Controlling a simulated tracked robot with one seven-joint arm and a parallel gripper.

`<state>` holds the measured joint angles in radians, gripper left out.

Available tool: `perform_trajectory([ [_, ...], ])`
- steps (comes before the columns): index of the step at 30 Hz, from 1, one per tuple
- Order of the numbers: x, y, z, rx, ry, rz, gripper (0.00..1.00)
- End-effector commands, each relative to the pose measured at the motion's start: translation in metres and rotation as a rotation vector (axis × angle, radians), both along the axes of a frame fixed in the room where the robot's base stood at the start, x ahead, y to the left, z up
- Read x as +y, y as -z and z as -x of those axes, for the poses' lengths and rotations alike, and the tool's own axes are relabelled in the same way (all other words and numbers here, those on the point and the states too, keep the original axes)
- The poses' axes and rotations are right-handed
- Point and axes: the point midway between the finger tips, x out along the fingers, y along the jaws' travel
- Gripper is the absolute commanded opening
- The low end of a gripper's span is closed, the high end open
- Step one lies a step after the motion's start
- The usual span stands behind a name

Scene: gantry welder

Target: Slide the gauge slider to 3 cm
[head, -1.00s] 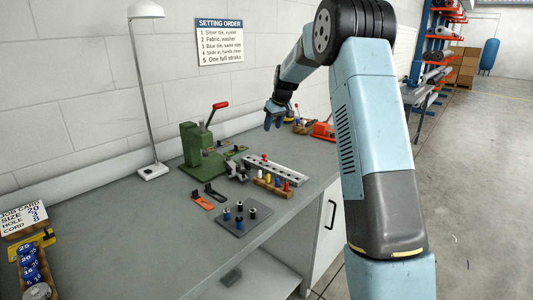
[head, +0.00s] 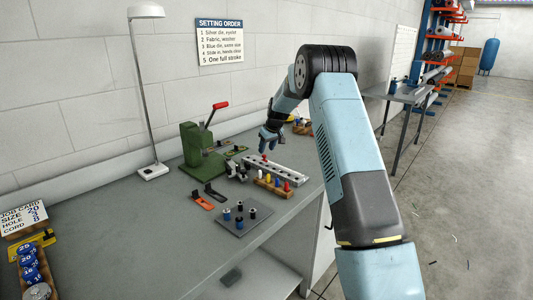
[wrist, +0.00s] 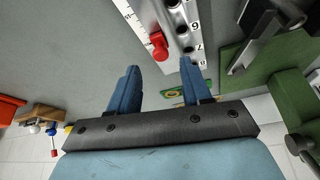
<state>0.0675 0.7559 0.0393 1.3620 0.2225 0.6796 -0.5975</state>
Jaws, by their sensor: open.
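The gauge (head: 290,175) is a long pale metal bar with a row of holes, lying on the bench. Its slider has a red knob (head: 264,157) near the bar's far left end. In the wrist view the red knob (wrist: 158,46) sits beside a ticked scale on the gauge (wrist: 182,38); printed numbers run along the other side, and the slider's exact reading is unclear. My gripper (wrist: 160,65) is open and empty, its two blue fingers pointing at the bar, with the knob just beyond and between the tips. In the head view my gripper (head: 268,140) hangs above the knob end.
A green press (head: 197,148) with a red handle stands left of the gauge; its green body also shows at the wrist view's right. A wooden block with coloured pegs (head: 272,185) is close in front. A grey plate with dies (head: 240,217) and a lamp (head: 150,172) stand nearby.

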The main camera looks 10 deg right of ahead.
Motion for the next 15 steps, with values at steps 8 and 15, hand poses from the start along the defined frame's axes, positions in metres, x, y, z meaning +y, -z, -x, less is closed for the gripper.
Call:
perform_trajectory([
  [8, 0.005, 0.028, -0.011, 0.000, 0.000, -0.001, 0.48],
  [15, 0.006, 0.032, -0.012, 0.000, 0.000, -0.001, 0.48],
])
